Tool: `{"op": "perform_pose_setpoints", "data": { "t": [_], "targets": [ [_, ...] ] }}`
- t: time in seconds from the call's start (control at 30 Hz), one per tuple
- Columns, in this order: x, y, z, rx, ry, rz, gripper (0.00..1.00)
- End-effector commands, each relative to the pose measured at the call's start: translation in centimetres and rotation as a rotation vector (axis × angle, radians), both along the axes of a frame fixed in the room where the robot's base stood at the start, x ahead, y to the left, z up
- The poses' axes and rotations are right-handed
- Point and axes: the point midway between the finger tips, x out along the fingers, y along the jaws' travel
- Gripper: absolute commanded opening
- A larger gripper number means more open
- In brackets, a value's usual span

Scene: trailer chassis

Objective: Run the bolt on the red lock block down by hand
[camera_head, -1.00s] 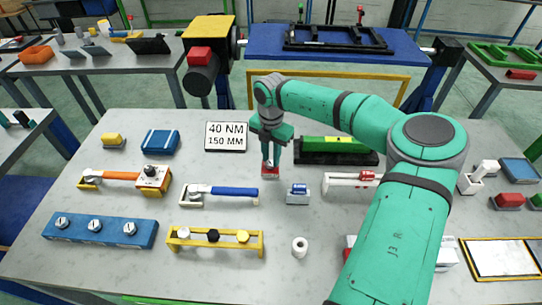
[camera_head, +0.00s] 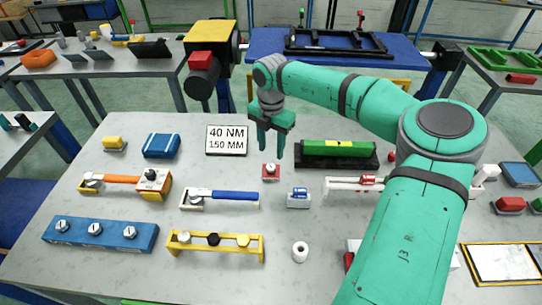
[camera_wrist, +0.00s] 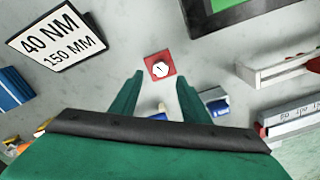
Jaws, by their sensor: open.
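The red lock block (camera_head: 271,172) sits on the grey bench near its middle. It also shows in the wrist view (camera_wrist: 153,72). A pale hexagonal bolt head (camera_wrist: 159,70) stands at the middle of its top. In the head view the bolt (camera_head: 270,167) shows as a small light cap. My gripper (camera_head: 271,152) is open and empty, raised above the block and pointing down. In the wrist view my two fingers (camera_wrist: 160,85) are spread apart, with the block beyond their tips. Nothing touches the bolt.
A sign reading 40 NM 150 MM (camera_head: 227,140) stands left of the block. A green and black tool (camera_head: 338,153) lies to the right. A blue-handled wrench (camera_head: 220,197) and a small blue and grey piece (camera_head: 299,197) lie in front. Bare bench surrounds the block.

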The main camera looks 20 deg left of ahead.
Motion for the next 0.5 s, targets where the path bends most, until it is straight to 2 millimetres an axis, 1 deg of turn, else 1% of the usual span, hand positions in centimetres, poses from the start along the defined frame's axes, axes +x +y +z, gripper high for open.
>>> {"op": "perform_pose_setpoints", "data": {
  "t": [0.03,0.2,0.33,0.5],
  "targets": [
    [0.1,0.0,1.0,-0.001,-0.003,-0.001,0.42],
    [0.1,0.0,3.4,0.0,-0.002,-0.001,0.42],
    [0.0,0.0,4.4,0.0,-0.001,-0.001,0.42],
    [0.0,0.0,4.7,0.001,0.0,-0.001,0.42]
  ]
}}
